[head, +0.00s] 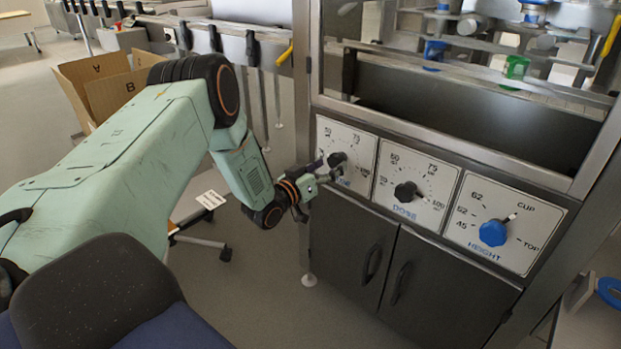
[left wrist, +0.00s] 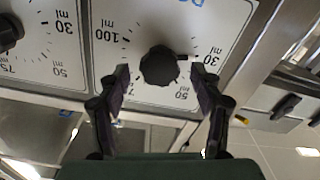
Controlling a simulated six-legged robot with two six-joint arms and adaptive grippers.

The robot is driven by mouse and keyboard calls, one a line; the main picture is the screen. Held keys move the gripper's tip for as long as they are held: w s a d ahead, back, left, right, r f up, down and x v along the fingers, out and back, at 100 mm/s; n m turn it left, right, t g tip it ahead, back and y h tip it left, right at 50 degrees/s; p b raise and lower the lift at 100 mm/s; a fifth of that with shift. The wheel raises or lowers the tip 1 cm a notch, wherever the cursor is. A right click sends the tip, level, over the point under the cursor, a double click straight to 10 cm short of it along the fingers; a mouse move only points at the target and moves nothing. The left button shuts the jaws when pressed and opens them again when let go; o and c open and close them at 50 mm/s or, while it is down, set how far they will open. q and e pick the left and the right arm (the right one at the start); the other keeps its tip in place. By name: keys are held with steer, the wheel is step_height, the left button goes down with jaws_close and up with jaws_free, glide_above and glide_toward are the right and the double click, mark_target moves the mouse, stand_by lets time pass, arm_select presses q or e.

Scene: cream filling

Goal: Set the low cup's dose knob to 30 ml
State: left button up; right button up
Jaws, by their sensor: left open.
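My left gripper (head: 322,175) is open at the leftmost white dose dial (head: 360,133) on the machine's front. Its black knob (head: 337,159) is partly hidden by the gripper in the head view. In the left wrist view the picture is turned over, and the knob (left wrist: 159,66) sits between the open fingertips (left wrist: 160,78), with a gap on each side. Its pointer (left wrist: 187,57) points right, at about the 30 ml mark. The frames do not show which cup this dial serves. My right gripper is not in view.
A second dose dial with a black knob (head: 406,191) is to the right, then a height dial with a blue knob (head: 493,233). Steel cupboard doors (head: 345,245) with dark handles lie below. A cardboard box (head: 105,82) stands behind my arm.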

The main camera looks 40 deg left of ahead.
arm_select(q)
steer(key=s, duration=0.9)
steer(key=shift+a, duration=0.3)
steer(key=s+d+f+n+g+p, duration=0.1)
steer(key=s+d+f+g+p, duration=0.1)
steer(key=s+d+f+g, duration=0.95)
steer(key=s+d+f+m+g+p, duration=0.1)
steer(key=s+d+g, duration=0.2)
steer(key=s, duration=0.9)
steer(key=s+d+f+m+g+y+p, duration=0.1)
steer(key=s+d+g, duration=0.2)
steer(key=s, duration=1)
steer(key=shift+s+d+f+m+y+p, duration=0.3)
steer(key=shift+d+f+p, duration=0.1)
steer(key=shift+d, duration=0.5)
steer(key=shift+w+g, duration=0.1)
steer(key=shift+g, duration=0.15)
